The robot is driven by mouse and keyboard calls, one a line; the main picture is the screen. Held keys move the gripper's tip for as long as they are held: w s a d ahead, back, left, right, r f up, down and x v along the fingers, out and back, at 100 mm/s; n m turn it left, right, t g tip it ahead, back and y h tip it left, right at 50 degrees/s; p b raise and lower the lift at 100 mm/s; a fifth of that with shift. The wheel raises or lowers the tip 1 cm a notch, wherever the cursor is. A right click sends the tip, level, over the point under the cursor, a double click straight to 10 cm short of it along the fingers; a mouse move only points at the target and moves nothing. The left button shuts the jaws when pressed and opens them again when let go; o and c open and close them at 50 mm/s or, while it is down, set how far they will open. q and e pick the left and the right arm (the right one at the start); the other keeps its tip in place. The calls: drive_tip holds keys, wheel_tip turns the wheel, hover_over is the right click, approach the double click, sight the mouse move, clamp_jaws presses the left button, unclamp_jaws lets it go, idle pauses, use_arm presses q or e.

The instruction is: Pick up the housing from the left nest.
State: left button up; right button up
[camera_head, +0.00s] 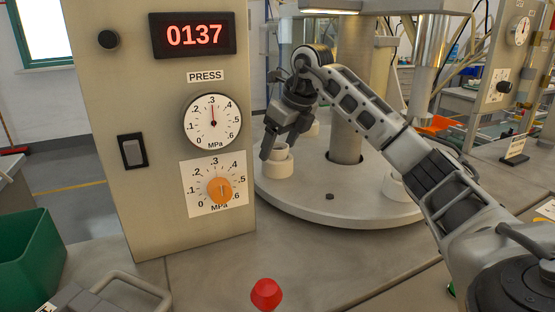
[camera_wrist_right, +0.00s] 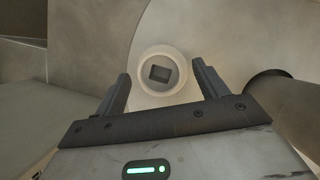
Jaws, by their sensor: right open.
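The left nest (camera_head: 277,169) is a cream cylinder at the left edge of the round grey turntable. A narrower pale ring, apparently the housing (camera_head: 266,152), stands in its top, partly covered by the gripper. In the right wrist view the housing (camera_wrist_right: 161,57) shows from above as a round rim around a dark square recess. My right gripper (camera_head: 277,143) points down just over it. In the right wrist view its two fingers stand apart, one on each side of the ring, apparently not touching it. My left gripper is not in view.
The press panel (camera_head: 150,120) stands close left of the nest. The turntable (camera_head: 335,208) has a central column (camera_head: 350,120) behind my right arm and another cream nest (camera_head: 394,187) at right. A red button (camera_head: 266,293) is in front, and a green bin (camera_head: 30,262) at left.

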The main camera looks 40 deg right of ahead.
drive_tip(key=shift+f, duration=0.1)
drive_tip(key=c, duration=1)
